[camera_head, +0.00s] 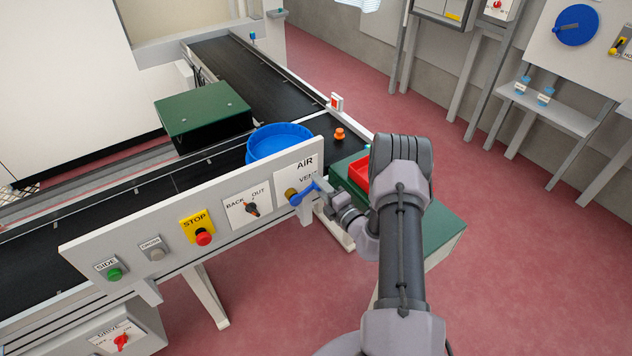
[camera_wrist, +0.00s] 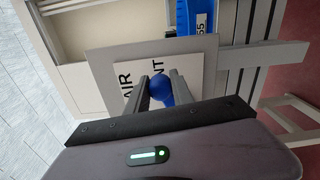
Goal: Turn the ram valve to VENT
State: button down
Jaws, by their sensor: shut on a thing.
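The ram valve has a brass body (camera_head: 291,194) and a blue lever (camera_head: 309,188) on a white plate marked AIR and VENT (camera_head: 305,163). In the head view the lever points right and slightly up from the brass body, just below the word VENT. My gripper (camera_head: 324,194) is at the lever's outer end, shut on it. In the wrist view the lever's rounded blue end (camera_wrist: 163,90) sits between my two fingers. The brass body is hidden in the wrist view.
Left along the panel are the BACK/OUT switch (camera_head: 252,209), red STOP button (camera_head: 204,237), CROSS button (camera_head: 156,254) and green SIDE button (camera_head: 114,274). Behind the panel are a blue round tub (camera_head: 279,139) and a conveyor (camera_head: 235,65). A red bin (camera_head: 358,172) is near my arm.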

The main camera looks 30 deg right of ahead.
jog(key=shift+d+f+m+b, duration=0.2)
jog(key=shift+f+m, duration=0.55)
jog(key=shift+m, duration=0.3)
jog(key=shift+d+f+m+b, duration=0.1)
jog(key=shift+f+m+b, duration=0.05)
jog(key=shift+f+m, duration=0.75)
jog(key=shift+a+m, duration=0.1)
jog(key=shift+m, duration=0.15)
jog(key=c, duration=1.1)
grip_release()
jog(key=shift+r, duration=0.1)
jog(key=shift+s, duration=0.1)
jog(key=s+p, duration=0.3)
jog(key=s, duration=1.4)
jog(key=shift+d, duration=0.3)
jog(key=shift+s, duration=0.1)
